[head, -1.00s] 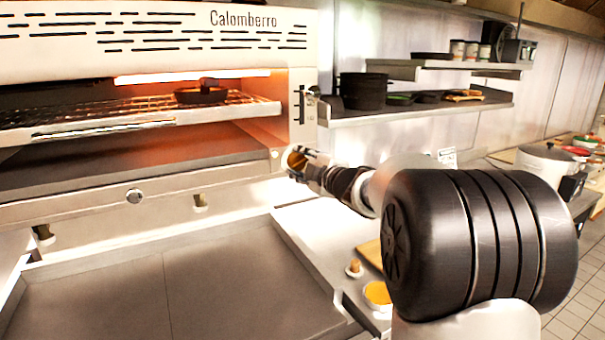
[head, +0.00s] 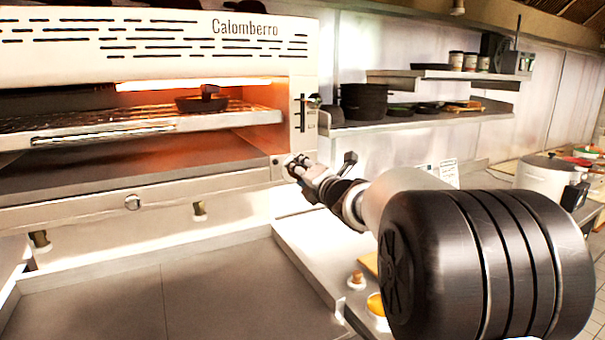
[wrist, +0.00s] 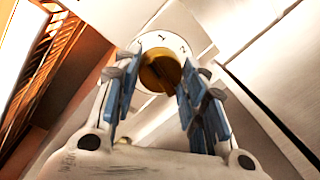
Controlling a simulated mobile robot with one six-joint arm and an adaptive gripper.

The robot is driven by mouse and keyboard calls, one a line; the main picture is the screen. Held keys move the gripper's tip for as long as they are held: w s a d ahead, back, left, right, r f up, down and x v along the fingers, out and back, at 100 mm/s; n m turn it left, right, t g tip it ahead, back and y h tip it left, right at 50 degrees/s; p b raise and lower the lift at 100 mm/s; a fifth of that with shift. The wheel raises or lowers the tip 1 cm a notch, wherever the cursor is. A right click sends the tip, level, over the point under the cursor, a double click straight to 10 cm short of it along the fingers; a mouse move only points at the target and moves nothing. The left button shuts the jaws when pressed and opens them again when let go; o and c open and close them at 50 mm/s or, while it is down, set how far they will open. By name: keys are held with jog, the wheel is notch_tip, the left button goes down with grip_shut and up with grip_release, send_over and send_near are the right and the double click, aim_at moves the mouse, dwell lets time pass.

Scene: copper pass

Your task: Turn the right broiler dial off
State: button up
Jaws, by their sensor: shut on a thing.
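The right broiler dial (wrist: 160,70) is a round brass-coloured knob on a white marked plate, seen in the wrist view between my fingers. A dark slot or ridge crosses its face at a slant. My gripper (wrist: 159,84) is shut on this dial, one blue-padded finger on each side. In the head view my gripper (head: 298,168) is at the lower right corner of the broiler (head: 150,50) front and hides the dial. The broiler glows orange inside.
A dark pan (head: 202,102) sits on the broiler rack. Shelves with black pots (head: 364,102) are to the right. A grey counter (head: 200,295) lies below, clear.

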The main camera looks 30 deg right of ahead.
jog(key=shift+n, duration=1.2)
jog(key=shift+r+n, duration=0.1)
jog(key=shift+n, duration=0.2)
jog(key=o, duration=1.1)
jog(key=s, duration=1.2)
jog(key=shift+a+r, duration=0.15)
jog(key=shift+a, duration=0.15)
